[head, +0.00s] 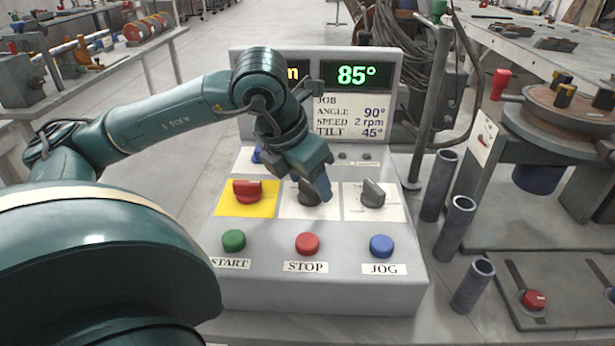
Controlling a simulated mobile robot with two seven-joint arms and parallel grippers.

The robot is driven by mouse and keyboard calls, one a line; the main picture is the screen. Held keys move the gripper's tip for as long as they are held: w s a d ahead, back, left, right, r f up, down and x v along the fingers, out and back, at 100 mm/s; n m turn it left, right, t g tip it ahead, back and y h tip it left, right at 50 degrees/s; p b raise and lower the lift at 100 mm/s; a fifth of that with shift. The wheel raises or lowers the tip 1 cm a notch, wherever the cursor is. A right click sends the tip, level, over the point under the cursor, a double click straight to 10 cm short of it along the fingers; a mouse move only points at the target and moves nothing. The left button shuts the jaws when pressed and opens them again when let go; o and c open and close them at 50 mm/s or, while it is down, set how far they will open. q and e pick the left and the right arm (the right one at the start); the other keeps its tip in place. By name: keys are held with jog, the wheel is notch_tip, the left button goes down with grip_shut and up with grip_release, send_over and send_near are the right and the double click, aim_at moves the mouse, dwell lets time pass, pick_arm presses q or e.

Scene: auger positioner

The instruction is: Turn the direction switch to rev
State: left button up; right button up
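The grey control panel (330,277) stands in front of me. Its middle row has a red knob (247,191) on a yellow plate, a dark knob (308,195) on a white plate in the middle, and a grey knob (373,193) on a white plate at the right. The plate lettering is too small to read, so I cannot tell which knob is the direction switch. My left gripper (320,190) points down at the middle knob and partly hides it. I cannot tell whether its fingers touch the knob or are shut. My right gripper is not in view.
Green (234,240), red (307,244) and blue (382,246) buttons line the panel's front. A display (357,75) reading 85° rises behind. Upright pipes (456,226) and a round turntable (566,100) stand to the right. My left arm covers the left side.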

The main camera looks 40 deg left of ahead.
pick_arm(q)
jog(key=shift+o, duration=1.3)
jog(key=shift+r, duration=0.1)
jog(key=p+v, duration=0.3)
jog(key=v, duration=1)
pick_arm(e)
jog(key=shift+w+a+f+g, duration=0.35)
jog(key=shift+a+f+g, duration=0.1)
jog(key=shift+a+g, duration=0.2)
